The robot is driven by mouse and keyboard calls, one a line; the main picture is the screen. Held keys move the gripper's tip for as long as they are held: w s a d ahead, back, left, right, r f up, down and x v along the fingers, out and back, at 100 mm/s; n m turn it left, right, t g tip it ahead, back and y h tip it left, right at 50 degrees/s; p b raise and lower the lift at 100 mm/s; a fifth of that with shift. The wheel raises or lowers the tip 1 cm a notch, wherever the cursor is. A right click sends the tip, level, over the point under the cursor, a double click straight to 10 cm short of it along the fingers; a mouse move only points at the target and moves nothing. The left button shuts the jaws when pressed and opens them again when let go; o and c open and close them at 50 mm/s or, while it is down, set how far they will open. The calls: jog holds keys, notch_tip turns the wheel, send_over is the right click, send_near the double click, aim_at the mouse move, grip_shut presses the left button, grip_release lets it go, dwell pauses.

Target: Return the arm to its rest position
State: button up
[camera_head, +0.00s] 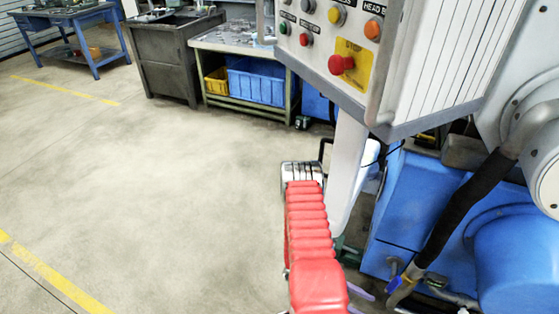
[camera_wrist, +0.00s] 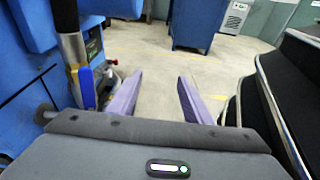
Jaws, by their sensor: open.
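My gripper (camera_wrist: 160,77) shows in the wrist view as two purple fingers set well apart, with nothing between them but floor behind. It is open and empty. To its left, close by, is a hose fitting with a blue valve handle (camera_wrist: 86,88) on the blue machine (camera_wrist: 32,75). In the head view a thin purple piece, seemingly a finger, shows at the lower edge beside a red ribbed part; most of my gripper is hidden there. The blue machine (camera_head: 400,215) and its valve stand to the right of that piece.
The control panel (camera_head: 340,50) with a red stop button overhangs at the upper right. A thick black hose (camera_head: 455,220) runs down the machine. A workbench (camera_head: 245,45) with blue and yellow bins stands behind. Open floor (camera_head: 140,180) lies to the left.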

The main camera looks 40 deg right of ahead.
jog(key=w+a+r+m+t+y, duration=0.25)
jog(key=w+a+r, duration=0.25)
jog(key=w+r, duration=0.3)
jog(key=w+a+r+m+t+y, duration=0.15)
jog(key=w+a+r+t, duration=0.35)
jog(key=r, duration=0.6)
jog(key=w+a+r+m+t+y, duration=0.1)
jog(key=w+a+r+m+t, duration=0.15)
jog(key=w+a+r, duration=0.55)
jog(key=a+r+n+t, duration=0.1)
jog(key=a+r+t, duration=0.4)
jog(key=r, duration=0.7)
jog(key=a+r+t+y, duration=0.1)
jog(key=a+r+t, duration=0.4)
jog(key=a+r, duration=0.5)
notch_tip(320, 180, up, 2)
jog(key=shift+r+n, duration=0.25)
jog(key=shift+n, duration=0.1)
jog(key=shift+s, duration=0.1)
